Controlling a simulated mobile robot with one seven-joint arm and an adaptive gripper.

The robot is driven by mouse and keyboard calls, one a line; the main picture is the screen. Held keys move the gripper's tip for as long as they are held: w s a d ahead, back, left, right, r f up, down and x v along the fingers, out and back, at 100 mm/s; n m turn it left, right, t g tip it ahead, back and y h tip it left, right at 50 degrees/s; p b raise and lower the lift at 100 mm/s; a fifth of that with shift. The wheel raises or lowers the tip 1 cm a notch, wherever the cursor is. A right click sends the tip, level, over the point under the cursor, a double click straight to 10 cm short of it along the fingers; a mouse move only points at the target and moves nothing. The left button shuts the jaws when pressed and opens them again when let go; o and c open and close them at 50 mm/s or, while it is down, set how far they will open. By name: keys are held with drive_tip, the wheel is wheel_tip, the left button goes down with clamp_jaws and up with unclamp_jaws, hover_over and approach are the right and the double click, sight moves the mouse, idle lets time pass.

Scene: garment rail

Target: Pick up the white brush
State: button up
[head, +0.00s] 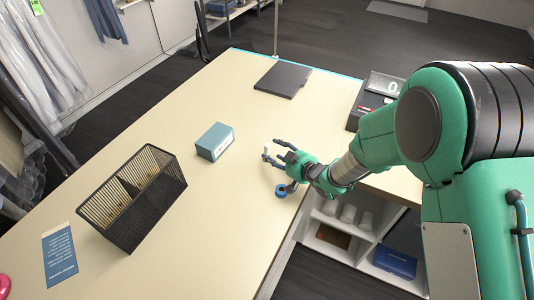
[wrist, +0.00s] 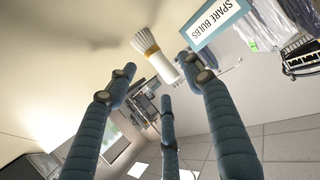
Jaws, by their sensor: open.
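The white brush (wrist: 164,66) has pale bristles and a yellowish band. In the wrist view it lies just beyond and between my fingertips, its bristle end to the upper left. In the head view only a small white part of it (head: 267,149) shows at my fingertips. My gripper (head: 271,149) is low over the beige table near its right edge. Its blue fingers are spread open in the wrist view (wrist: 158,72), with nothing clasped between them. Whether a finger touches the brush I cannot tell.
A blue-and-white box labelled SPARE BULBS (head: 215,142) stands left of my gripper. A blue ring-shaped roll (head: 281,190) sits close below it. A black wire basket (head: 132,198) and a dark flat folder (head: 283,80) are farther off. The table's front middle is clear.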

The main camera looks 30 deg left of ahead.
sight(268, 149)
drive_tip(key=shift+b+x, duration=0.55)
drive_tip(key=shift+x, duration=2.05)
drive_tip(key=shift+r, duration=0.1)
drive_tip(key=shift+c, duration=0.5)
drive_tip(key=c, duration=1.1)
